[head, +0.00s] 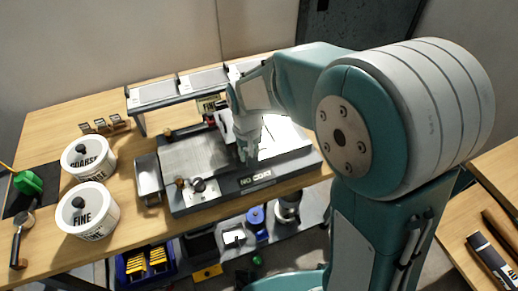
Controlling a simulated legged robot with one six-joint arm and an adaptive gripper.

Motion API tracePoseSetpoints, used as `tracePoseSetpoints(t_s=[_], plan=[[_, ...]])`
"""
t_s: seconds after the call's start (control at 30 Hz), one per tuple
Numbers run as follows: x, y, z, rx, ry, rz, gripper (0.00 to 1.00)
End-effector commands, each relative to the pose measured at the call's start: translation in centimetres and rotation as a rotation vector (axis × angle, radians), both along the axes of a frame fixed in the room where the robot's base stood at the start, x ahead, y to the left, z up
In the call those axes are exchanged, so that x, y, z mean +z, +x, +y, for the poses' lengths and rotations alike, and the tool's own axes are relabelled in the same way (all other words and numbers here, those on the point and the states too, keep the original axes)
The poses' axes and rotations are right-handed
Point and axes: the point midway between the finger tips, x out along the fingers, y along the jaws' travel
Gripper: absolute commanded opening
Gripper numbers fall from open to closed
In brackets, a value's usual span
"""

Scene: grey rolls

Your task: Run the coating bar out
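A flat grey coating bed (190,157) lies on the wooden bench, with a dark front edge lettered something like "NO COAT". My gripper (246,156) points down over the middle of the bed, at or just above its surface. A white sheet or plate (284,134) shows to the right of my gripper. The coating bar cannot be made out clearly; my gripper and arm cover that part of the bed. A dark and red part (210,119) shows behind my gripper. Whether the fingers hold anything is too small to tell.
White tubs marked COARSE (97,160) and FINE (98,219) stand on the left. A raised shelf (180,87) runs behind the bed. A metal tray (148,179) and a knob (198,184) sit at the bed's left. A blue crate (126,270) is below the bench.

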Motion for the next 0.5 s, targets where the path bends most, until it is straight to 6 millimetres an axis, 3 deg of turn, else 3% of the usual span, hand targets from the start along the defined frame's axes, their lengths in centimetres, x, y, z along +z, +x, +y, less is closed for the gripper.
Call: tracePoseSetpoints(t_s=[0.27,0.3,0.37,0.5], plan=[[-0.21,-0.19,-0.01,0.0,-0.002,0.008,0.0],[-0.22,-0.19,-0.02,0.0,-0.002,0.008,0.35],[-0.22,-0.19,-0.03,0.0,-0.003,0.008,0.62],[-0.14,-0.12,-0.02,0.0,-0.002,0.005,0.65]])
